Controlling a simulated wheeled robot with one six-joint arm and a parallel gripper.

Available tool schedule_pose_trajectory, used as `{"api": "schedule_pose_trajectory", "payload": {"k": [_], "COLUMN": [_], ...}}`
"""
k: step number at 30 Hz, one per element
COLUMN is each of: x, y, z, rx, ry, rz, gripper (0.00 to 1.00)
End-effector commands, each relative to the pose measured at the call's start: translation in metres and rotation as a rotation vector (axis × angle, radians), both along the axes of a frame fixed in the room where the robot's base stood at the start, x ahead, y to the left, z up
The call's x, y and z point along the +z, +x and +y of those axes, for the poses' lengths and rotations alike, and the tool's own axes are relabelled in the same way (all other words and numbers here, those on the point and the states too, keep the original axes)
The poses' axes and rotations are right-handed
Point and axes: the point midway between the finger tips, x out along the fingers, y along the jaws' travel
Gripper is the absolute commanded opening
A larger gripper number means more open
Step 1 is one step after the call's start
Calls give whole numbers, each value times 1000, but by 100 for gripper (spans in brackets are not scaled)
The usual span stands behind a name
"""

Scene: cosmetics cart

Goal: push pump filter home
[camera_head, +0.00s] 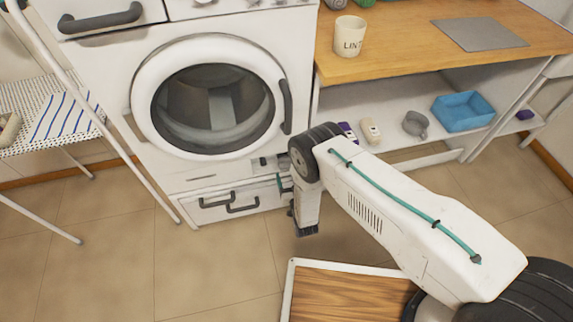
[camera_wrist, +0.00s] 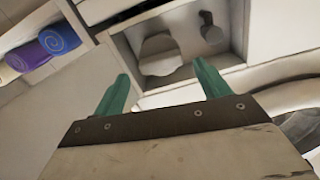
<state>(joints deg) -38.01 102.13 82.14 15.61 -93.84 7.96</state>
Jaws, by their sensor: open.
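The washing machine's pump compartment (camera_head: 264,163) is an open recess at the lower right of its front, above the bottom drawer. In the wrist view it holds a pale rounded piece with a broad grip, which looks like the pump filter (camera_wrist: 160,54). I cannot tell how deep the filter sits. My gripper (camera_wrist: 162,72) is open, with its two teal fingers apart and nothing between them. The fingertips point toward the recess, one on each side of the filter in the picture; contact is not visible. In the head view my gripper (camera_head: 282,184) is partly hidden by my wrist.
A small dark grey knob (camera_wrist: 210,29) sits beside the filter in the recess. The washer door (camera_head: 212,100) is shut. Right of the washer, a shelf holds a blue bin (camera_head: 463,112) and a grey jug (camera_head: 415,124). Floor left of my arm is clear.

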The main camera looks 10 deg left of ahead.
Motion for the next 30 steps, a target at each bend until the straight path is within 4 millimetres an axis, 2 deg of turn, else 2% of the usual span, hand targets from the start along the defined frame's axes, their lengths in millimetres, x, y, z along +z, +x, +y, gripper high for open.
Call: {"api": "schedule_pose_trajectory", "payload": {"k": [6, 12, 15, 20, 30], "x": [0, 1, 1, 1, 1], "y": [-3, -4, -4, 6, 54], "z": [-2, -3, -3, 0, 20], "rx": [2, 2, 1, -1, -1], "ry": [-544, -898, -983, -1018, -1015], "rz": [-226, -374, -410, -425, -424], "gripper": [75, 75, 75, 75, 75]}}
